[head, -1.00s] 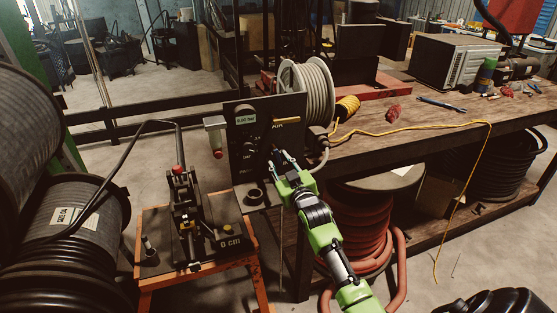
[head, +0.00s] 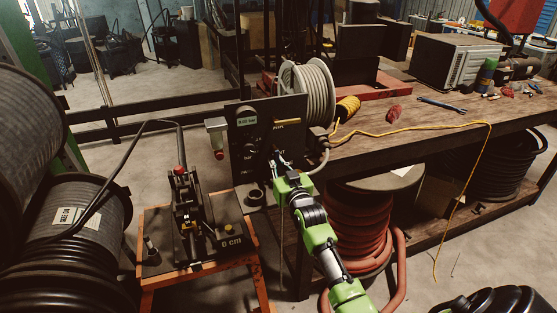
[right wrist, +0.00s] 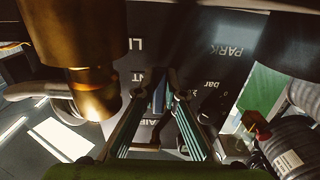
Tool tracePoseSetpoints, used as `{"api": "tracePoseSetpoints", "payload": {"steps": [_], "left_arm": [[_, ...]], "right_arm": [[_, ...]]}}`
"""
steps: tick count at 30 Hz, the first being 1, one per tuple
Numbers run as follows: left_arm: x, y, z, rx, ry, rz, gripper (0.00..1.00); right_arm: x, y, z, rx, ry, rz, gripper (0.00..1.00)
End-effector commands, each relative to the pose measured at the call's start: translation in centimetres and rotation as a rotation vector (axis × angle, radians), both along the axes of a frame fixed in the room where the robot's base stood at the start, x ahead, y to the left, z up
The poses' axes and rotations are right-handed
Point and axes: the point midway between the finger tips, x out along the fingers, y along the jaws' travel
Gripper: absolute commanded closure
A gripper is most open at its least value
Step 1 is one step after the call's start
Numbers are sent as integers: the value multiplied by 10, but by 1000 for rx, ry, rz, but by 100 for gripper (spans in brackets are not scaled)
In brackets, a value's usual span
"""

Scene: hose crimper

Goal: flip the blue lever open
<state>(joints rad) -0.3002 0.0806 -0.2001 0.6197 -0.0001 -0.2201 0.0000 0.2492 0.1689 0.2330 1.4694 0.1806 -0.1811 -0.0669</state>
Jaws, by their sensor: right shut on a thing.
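The dark control panel (head: 262,150) stands at the left end of the workbench, with a small lit readout and white lettering. My right gripper (head: 280,162) is at the panel's lower right part, its arm reaching up from the bottom. In the right wrist view the two fingers (right wrist: 158,92) converge in front of the panel, shut on a narrow dark-blue piece (right wrist: 158,97), which appears to be the blue lever. The fingers hide most of it, and its angle is hard to tell. In the head view the lever is hidden by the gripper. My left gripper is not in view.
A brass fitting (right wrist: 88,70) sticks out close to my right gripper in the wrist view. A crimping device (head: 186,215) stands on an orange-legged stand to the left. A hose reel (head: 307,92) sits behind the panel. Large black hose reels fill the left side.

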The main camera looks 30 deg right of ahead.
Motion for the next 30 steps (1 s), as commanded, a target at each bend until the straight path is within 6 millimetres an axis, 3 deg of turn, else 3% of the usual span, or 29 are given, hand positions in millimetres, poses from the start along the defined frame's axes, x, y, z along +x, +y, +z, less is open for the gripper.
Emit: {"api": "tracePoseSetpoints", "payload": {"steps": [7, 9, 10, 22, 30], "left_arm": [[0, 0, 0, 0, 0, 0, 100], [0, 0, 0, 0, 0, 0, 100], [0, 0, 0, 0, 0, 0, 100], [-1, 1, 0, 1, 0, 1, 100], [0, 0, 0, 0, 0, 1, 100]], "right_arm": [[0, 1, 0, 11, -3, 1, 100], [0, 1, 0, 10, -2, 1, 75], [0, 1, 0, 10, -2, 1, 72], [0, 0, 6, 7, -3, 1, 72], [0, 0, 54, 5, -7, 0, 72]]}}
